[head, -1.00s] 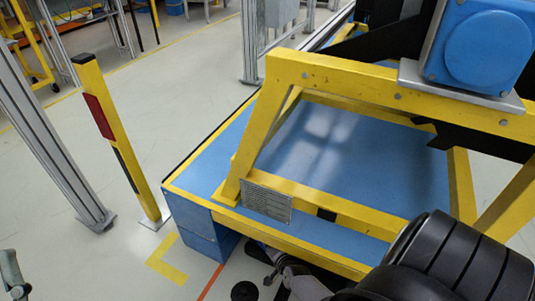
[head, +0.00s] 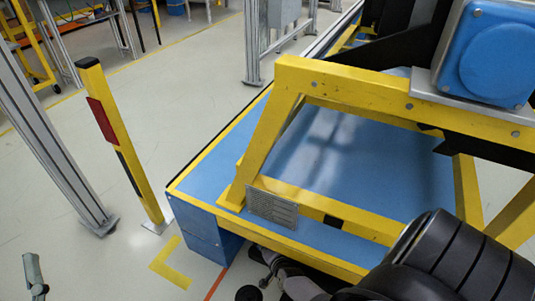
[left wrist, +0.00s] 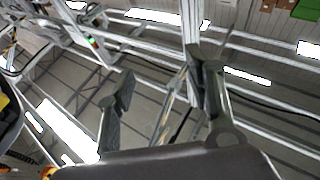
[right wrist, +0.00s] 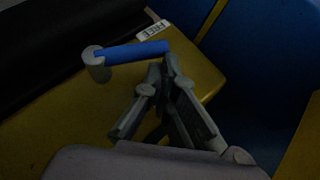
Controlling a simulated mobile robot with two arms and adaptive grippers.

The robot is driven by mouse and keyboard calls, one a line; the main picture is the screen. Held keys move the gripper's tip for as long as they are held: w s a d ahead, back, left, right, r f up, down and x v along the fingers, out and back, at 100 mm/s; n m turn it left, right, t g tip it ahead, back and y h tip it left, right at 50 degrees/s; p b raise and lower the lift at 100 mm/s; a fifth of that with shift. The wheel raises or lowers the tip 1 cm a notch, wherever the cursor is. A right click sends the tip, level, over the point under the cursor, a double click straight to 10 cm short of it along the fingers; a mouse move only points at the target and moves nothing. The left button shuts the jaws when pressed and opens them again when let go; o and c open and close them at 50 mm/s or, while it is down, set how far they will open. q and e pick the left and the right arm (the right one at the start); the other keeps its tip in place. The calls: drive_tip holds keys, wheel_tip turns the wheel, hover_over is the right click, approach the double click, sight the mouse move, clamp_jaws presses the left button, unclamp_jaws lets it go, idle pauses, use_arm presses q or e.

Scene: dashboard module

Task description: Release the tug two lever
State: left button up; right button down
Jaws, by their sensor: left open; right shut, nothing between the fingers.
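In the right wrist view, a lever with a blue handle (right wrist: 138,52) and a round grey pivot (right wrist: 97,64) sits on a yellow surface. The handle's free end lies just below a white label reading "FREE" (right wrist: 153,30). My right gripper (right wrist: 158,72) is shut and empty, its fingertips just below the handle's free end; I cannot tell whether they touch it. My left gripper (left wrist: 160,86) is open and empty, facing the ceiling structure. Part of it shows at the lower left of the head view (head: 35,275). The lever cannot be made out in the head view.
A yellow frame (head: 330,82) stands on a blue platform (head: 350,155), with a blue boxed unit (head: 492,50) on top. A yellow post (head: 120,145) and a grey metal upright (head: 50,130) stand to the left. The floor between the post and platform is narrow.

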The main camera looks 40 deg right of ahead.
drive_tip(key=shift+w+f, duration=0.1)
drive_tip(key=shift+w, duration=0.05)
idle(0.5)
idle(1.2)
drive_tip(key=s+a+r, duration=0.1)
drive_tip(key=s+a, duration=0.1)
drive_tip(key=s, duration=0.5)
drive_tip(key=s+a+r, duration=0.1)
drive_tip(key=s+a, duration=0.2)
drive_tip(key=s, duration=0.5)
drive_tip(key=shift+s+a+r, duration=0.15)
drive_tip(key=shift+s+r, duration=0.05)
drive_tip(key=shift+r, duration=0.1)
